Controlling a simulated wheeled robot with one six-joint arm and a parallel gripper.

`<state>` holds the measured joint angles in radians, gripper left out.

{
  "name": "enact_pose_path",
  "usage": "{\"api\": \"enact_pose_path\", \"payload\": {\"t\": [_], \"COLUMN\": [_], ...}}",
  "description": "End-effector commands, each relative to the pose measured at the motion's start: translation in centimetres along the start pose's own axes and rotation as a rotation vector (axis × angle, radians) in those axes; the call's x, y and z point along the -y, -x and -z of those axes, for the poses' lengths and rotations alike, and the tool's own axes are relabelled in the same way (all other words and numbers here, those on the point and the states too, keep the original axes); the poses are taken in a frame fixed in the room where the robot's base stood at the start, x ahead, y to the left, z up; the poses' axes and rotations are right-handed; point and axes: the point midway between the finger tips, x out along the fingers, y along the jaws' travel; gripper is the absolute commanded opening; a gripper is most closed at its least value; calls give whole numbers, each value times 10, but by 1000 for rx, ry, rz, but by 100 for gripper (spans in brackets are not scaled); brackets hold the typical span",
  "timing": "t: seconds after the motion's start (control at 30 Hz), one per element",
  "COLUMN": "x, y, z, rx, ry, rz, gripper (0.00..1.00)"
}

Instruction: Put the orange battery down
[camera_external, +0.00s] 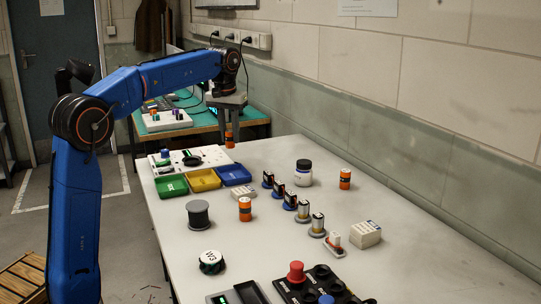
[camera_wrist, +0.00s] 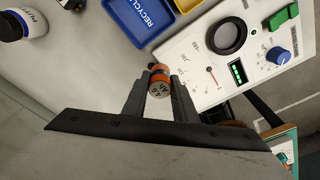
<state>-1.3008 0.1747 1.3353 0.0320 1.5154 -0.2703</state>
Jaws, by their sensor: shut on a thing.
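My gripper (camera_external: 228,125) points down at the far end of the white bench. It is shut on an orange battery (camera_external: 229,141) with a dark band. Two similar orange batteries stand upright on the bench, one near the middle (camera_external: 245,209) and one farther right (camera_external: 345,179).
Green (camera_external: 171,187), yellow (camera_external: 204,180) and blue (camera_external: 236,174) trays stand near the panel (camera_external: 212,153). A dark-lidded jar (camera_external: 303,173), a grey spool (camera_external: 198,214) and a row of small upright parts (camera_external: 290,201) stand on the bench. Bare bench (camera_external: 275,152) lies right of my gripper.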

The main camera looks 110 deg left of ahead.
Motion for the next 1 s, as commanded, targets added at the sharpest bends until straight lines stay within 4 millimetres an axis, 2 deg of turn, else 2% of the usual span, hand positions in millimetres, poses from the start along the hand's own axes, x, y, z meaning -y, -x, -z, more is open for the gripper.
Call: {"api": "enact_pose_path", "payload": {"t": [0.3,0.47,0.57,0.77,1.0], "x": [13,12,4,-39,-102], "y": [2,2,4,12,25], "z": [-13,-14,-19,-46,-97], "rx": [-1,-1,-1,-1,-1], "ry": [0,-3,-17,-98,-231], "rz": [0,0,-2,-12,-28], "gripper": [0,0,0,0,0]}}
